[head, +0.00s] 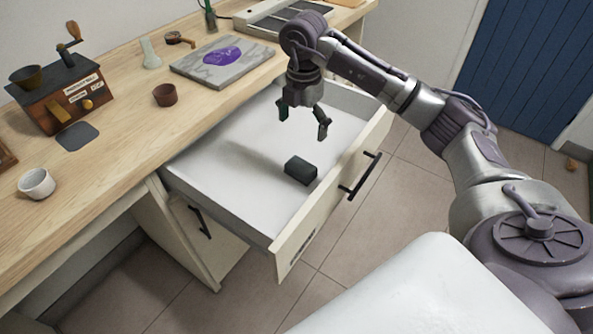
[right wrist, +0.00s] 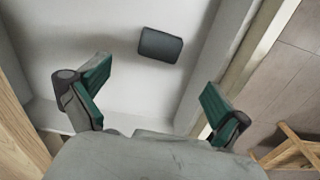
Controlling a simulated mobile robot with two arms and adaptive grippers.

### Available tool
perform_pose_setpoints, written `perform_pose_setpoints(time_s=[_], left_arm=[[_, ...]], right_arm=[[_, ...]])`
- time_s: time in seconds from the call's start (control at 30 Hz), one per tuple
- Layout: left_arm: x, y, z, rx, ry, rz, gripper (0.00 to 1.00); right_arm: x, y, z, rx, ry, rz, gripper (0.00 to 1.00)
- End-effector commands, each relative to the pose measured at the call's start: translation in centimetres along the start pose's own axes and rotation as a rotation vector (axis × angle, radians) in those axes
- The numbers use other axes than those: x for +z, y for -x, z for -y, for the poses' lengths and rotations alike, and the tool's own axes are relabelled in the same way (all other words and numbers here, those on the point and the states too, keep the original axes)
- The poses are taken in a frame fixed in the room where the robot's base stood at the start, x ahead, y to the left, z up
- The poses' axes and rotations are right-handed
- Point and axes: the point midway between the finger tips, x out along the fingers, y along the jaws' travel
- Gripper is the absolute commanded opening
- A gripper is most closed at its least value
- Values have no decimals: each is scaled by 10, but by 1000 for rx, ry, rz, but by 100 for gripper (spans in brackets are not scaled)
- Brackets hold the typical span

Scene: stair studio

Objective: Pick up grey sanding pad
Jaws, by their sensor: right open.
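The grey sanding pad (head: 300,170) is a small dark block lying on the white floor of the open drawer (head: 225,185), near the drawer's front panel. My right gripper (head: 304,127) is open and empty above the drawer, higher than the pad and toward the back right of it. In the right wrist view the pad (right wrist: 160,45) lies beyond the open green-lined fingers (right wrist: 152,95), roughly centred between them, and nothing touches it. My left gripper is not in view.
The drawer's front panel with a black handle (head: 360,176) rises beside the pad. The wooden counter (head: 130,130) holds a coffee grinder (head: 62,92), a white cup (head: 36,184), a brown cup (head: 165,95) and a slab with a purple patch (head: 190,66). The rest of the drawer floor is bare.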

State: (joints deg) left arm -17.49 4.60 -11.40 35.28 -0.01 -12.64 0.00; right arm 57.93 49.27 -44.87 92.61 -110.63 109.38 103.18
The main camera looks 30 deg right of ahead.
Motion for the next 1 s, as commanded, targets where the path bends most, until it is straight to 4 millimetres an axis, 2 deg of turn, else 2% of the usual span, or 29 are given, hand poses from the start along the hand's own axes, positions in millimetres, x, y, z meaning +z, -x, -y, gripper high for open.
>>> perform_pose_setpoints(time_s=[0.33, 0.63, 0.9, 1.0], left_arm=[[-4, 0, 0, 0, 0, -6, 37], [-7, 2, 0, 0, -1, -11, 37], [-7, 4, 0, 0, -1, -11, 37], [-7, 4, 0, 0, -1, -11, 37]], right_arm=[[0, -64, 1, -5, 1, -2, 100], [0, -89, 0, -3, 1, -2, 100], [1, -128, 0, -4, 1, -1, 100], [1, -133, 0, -1, 2, -1, 100]])
